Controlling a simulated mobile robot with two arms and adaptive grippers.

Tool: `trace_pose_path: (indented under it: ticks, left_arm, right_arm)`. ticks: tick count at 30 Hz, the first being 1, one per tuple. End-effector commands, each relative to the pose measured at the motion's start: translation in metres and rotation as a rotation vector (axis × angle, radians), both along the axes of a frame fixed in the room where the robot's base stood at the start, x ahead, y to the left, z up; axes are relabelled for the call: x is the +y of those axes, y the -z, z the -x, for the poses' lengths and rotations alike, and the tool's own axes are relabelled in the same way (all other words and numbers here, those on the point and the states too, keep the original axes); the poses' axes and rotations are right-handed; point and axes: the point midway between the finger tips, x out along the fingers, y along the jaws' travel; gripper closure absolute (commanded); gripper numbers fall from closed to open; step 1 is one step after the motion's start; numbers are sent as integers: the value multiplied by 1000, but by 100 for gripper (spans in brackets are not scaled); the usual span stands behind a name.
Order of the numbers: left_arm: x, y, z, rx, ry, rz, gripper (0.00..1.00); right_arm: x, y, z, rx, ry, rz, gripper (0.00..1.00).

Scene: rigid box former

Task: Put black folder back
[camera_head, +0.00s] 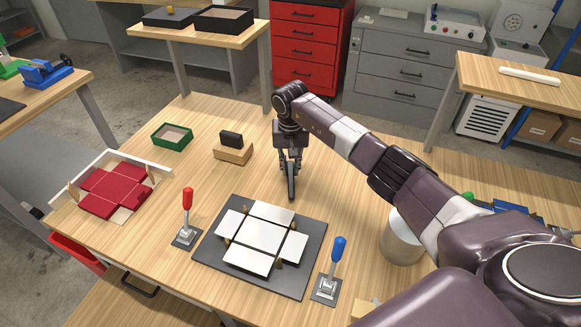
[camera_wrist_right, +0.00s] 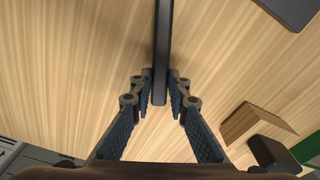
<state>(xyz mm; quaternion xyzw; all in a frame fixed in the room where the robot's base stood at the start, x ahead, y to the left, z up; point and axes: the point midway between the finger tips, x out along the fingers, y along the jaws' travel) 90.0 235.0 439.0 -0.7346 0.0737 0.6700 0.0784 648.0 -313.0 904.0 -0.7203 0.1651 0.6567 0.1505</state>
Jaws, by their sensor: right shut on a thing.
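The black folder, a narrow dark strip, is held upright by my right gripper (camera_head: 290,160) over the middle of the workbench. In the head view the black folder (camera_head: 291,186) hangs below the fingers. In the right wrist view the black folder (camera_wrist_right: 163,45) runs up from between the two fingertips of the right gripper (camera_wrist_right: 160,88), which are closed on it. I cannot tell whether its lower end touches the bench. My left gripper is not in view.
A wooden block (camera_head: 233,155) with a black piece (camera_head: 231,138) on it stands left of the gripper. A green tray (camera_head: 172,136) is farther left. In front are a dark plate (camera_head: 210,248) with white card, a red lever (camera_head: 187,201) and a blue lever (camera_head: 337,250).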

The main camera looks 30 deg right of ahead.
Motion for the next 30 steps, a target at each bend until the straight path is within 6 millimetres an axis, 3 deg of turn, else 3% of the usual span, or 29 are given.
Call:
trace_pose_path:
  ticks: [3, 15, 16, 20, 30]
  left_arm:
    - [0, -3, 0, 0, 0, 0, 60]
    - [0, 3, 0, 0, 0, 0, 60]
    - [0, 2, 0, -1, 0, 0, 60]
    - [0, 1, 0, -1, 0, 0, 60]
    - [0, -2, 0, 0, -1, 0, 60]
  right_arm:
    - [0, 9, 0, 0, 0, -1, 100]
    - [-1, 15, 0, -2, -1, 1, 100]
    - [0, 14, 0, -2, -1, 1, 82]
    - [0, 13, 0, -1, 0, 0, 68]
    - [0, 10, 0, 0, -1, -1, 67]
